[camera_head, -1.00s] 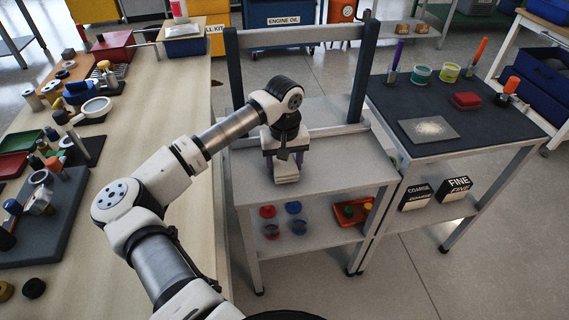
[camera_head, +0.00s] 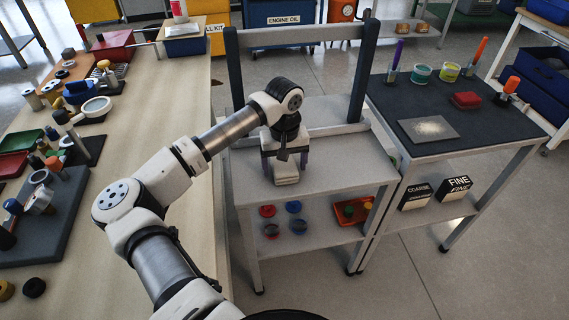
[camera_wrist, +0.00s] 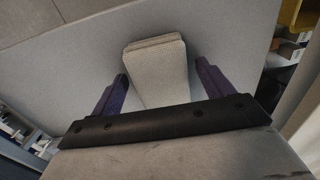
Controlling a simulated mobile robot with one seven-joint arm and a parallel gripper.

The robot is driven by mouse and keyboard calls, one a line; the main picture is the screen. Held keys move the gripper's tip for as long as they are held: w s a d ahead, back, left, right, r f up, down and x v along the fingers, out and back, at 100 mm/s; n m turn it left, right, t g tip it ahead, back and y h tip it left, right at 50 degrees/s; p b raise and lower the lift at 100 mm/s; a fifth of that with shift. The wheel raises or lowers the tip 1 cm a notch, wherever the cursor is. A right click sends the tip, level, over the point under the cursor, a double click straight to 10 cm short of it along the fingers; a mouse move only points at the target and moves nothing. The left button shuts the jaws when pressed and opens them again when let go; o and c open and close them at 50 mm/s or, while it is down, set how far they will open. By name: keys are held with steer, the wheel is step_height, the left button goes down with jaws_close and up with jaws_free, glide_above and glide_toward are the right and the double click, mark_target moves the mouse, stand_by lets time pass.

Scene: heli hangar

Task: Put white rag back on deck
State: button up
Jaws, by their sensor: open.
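The white rag (camera_head: 286,178) is a folded pale pad lying on the grey deck (camera_head: 335,172) of the middle cart. In the wrist view the rag (camera_wrist: 158,72) lies between the two purple fingers, with a gap on each side. My gripper (camera_head: 286,168) is open and low over the deck, with its fingers astride the rag. In the wrist view my gripper (camera_wrist: 162,82) holds nothing. The rag's near end is hidden behind the black gripper bar there.
The cart has a raised frame with a crossbar (camera_head: 300,33) at the back. A dark-topped cart (camera_head: 480,125) with jars, brushes and a gritty plate adjoins on the right. A cluttered wooden bench (camera_head: 140,130) is on the left. The deck around the rag is clear.

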mark_target(285, 164)
step_height(285, 164, up, 12)
steer(key=shift+b, duration=0.45)
steer(key=shift+f, duration=0.1)
